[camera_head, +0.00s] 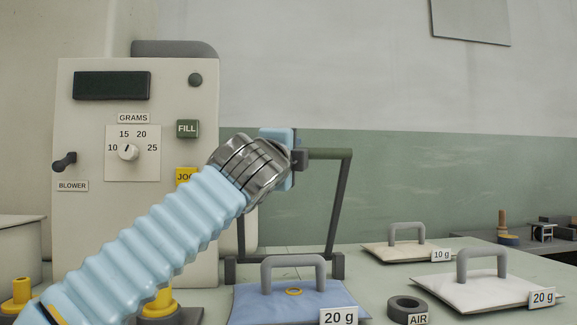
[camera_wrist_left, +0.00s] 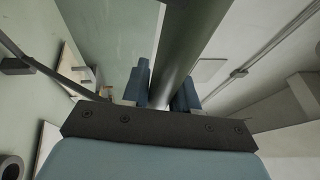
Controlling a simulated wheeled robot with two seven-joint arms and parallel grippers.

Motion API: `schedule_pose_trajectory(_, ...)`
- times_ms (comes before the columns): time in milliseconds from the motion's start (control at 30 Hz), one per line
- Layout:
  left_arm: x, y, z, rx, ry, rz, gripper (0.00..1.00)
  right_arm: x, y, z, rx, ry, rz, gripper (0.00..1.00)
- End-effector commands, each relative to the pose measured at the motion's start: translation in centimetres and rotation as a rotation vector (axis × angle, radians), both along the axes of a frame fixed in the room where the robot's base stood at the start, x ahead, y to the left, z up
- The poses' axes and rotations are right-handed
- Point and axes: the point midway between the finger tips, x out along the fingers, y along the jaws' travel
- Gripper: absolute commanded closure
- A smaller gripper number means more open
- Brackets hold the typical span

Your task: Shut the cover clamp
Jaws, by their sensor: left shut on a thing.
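My left gripper (camera_head: 298,159) is shut on the left part of the crossbar. In the left wrist view the bar (camera_wrist_left: 187,45) runs between the two blue fingers of the left gripper (camera_wrist_left: 162,88). My left arm hides part of the clamp's left side. My right gripper is not in view.
A cream machine (camera_head: 88,222) with a dial and FILL button stands behind my arm. White pads marked 10 g (camera_head: 385,252) and 20 g (camera_head: 455,289) lie to the right. A dark AIR ring (camera_head: 407,305) sits in front. A side counter (camera_head: 508,236) holds small items.

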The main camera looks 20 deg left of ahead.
Motion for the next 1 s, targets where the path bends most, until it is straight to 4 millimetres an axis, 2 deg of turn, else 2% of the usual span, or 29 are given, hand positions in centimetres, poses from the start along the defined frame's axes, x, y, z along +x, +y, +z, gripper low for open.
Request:
schedule_pose_trajectory(33,-0.5,-0.3,-0.5,0.0,-0.003,-0.003,1.0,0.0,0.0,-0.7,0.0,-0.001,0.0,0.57)
schedule_pose_trajectory(200,-1.3,-0.8,-0.8,0.0,-0.003,-0.003,1.0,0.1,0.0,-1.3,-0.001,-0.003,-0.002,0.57)
schedule_pose_trajectory(667,-1.7,-1.1,-0.7,-0.001,-0.007,-0.006,1.0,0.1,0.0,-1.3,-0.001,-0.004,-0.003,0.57)
schedule_pose_trajectory(700,-1.7,-1.1,-0.7,-0.001,-0.007,-0.006,0.71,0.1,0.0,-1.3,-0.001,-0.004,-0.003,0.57)
schedule_pose_trajectory(800,-1.7,-1.0,-0.7,-0.001,-0.007,-0.005,0.55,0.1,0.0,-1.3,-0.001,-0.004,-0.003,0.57)
schedule_pose_trajectory(833,-1.7,-1.0,-0.7,-0.001,-0.006,-0.005,0.52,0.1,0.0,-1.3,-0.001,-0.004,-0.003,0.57)
schedule_pose_trajectory(1000,-1.6,-1.0,-0.8,-0.001,-0.004,-0.004,0.52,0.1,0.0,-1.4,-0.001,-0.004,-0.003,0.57)
